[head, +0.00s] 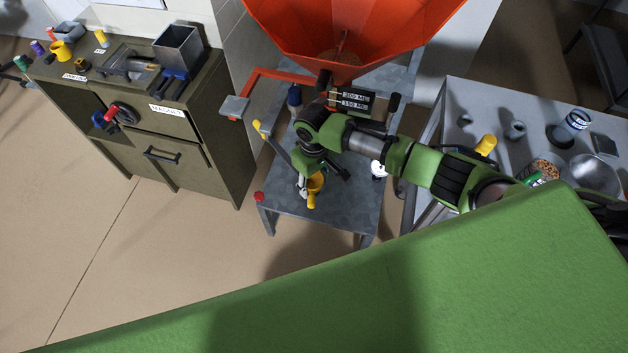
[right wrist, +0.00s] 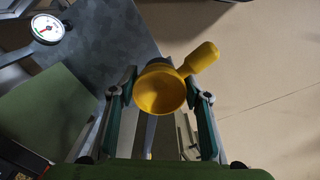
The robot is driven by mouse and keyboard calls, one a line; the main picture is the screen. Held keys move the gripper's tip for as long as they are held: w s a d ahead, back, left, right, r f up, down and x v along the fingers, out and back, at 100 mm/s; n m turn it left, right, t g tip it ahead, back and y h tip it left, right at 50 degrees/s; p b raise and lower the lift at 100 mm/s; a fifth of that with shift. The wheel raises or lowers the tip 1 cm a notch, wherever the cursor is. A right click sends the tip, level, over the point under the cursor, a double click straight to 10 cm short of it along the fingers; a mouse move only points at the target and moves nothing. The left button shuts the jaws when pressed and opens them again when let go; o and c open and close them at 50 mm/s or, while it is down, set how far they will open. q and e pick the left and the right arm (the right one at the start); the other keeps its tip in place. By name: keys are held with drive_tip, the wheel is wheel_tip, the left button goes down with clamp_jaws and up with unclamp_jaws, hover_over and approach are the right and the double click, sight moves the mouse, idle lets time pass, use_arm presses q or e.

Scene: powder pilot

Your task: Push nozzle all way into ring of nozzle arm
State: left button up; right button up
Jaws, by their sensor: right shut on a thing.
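My right gripper (head: 312,180) reaches down over the grey metal stand below the orange hopper. It is shut on a yellow cup-shaped piece with a stubby handle, apparently the nozzle (head: 316,184). In the right wrist view the yellow nozzle (right wrist: 160,90) sits between the two fingers (right wrist: 162,98), its round open mouth facing the camera and its handle pointing up and right. The ring of the nozzle arm cannot be made out; the gripper and nozzle may hide it. My left gripper is not in view.
The orange hopper (head: 350,35) hangs above the grey stand (head: 345,205). A yellow-tipped lever (head: 257,125) and a red knob (head: 259,197) are at its left. A dark green cabinet (head: 215,140) stands left; a grey table (head: 470,95) with containers stands right. A dial gauge (right wrist: 47,28) is nearby.

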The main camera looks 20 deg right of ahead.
sight(314, 185)
drive_tip(key=shift+f, duration=0.55)
drive_tip(key=o, duration=1.2)
wheel_tip(314, 185, up, 12)
drive_tip(key=shift+r, duration=0.1)
